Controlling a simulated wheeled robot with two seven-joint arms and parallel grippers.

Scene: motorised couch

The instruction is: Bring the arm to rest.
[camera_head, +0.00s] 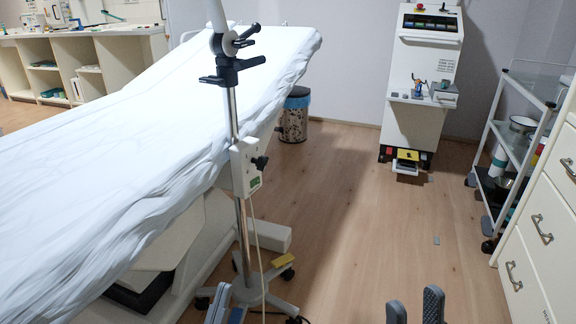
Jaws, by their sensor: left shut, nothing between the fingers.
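The motorised couch (150,130) is covered by a rumpled white sheet, and its backrest slopes up toward the back. My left gripper (227,312) is at the bottom edge, left of centre, close to the base of a wheeled pole stand. It is shut and holds nothing. My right gripper (415,308) is at the bottom edge, right of centre. Its two grey fingers stand apart with a gap between them, and it is empty over the floor. Both arms are outside the picture below the fingers.
The pole stand (247,167) with a control box stands beside the couch. A white machine (422,75) and a bin (295,115) are at the back. A trolley (497,130) and drawers (540,235) line the right. The middle floor is mostly clear.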

